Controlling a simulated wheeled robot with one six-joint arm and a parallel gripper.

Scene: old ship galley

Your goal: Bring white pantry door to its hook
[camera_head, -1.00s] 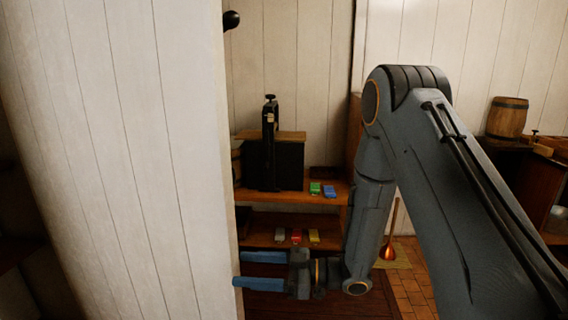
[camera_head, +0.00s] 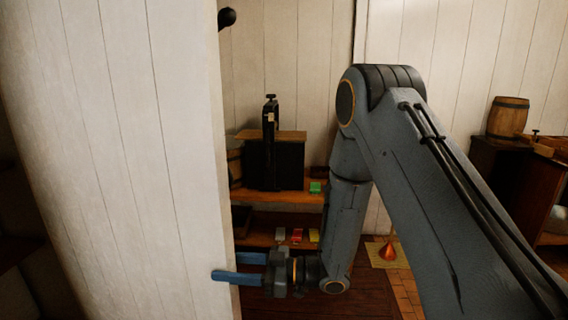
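The white pantry door (camera_head: 150,160) is a tall planked panel that fills the left of the view, its free edge towards the middle. A dark round knob (camera_head: 227,18) sticks out by this edge near the top. My gripper (camera_head: 226,268) reaches in from the right, low on the edge. One blue finger lies across the near face and the other passes behind the edge, its tip hidden. The fingers are drawn together around the door edge, though their contact is hard to see. The hook cannot be made out.
Beyond the door are wooden shelves with a black box (camera_head: 276,165) and several small coloured blocks. A small barrel (camera_head: 507,117) stands on dark furniture at the right. A copper funnel-like object (camera_head: 387,251) is on the floor. My arm covers the right middle.

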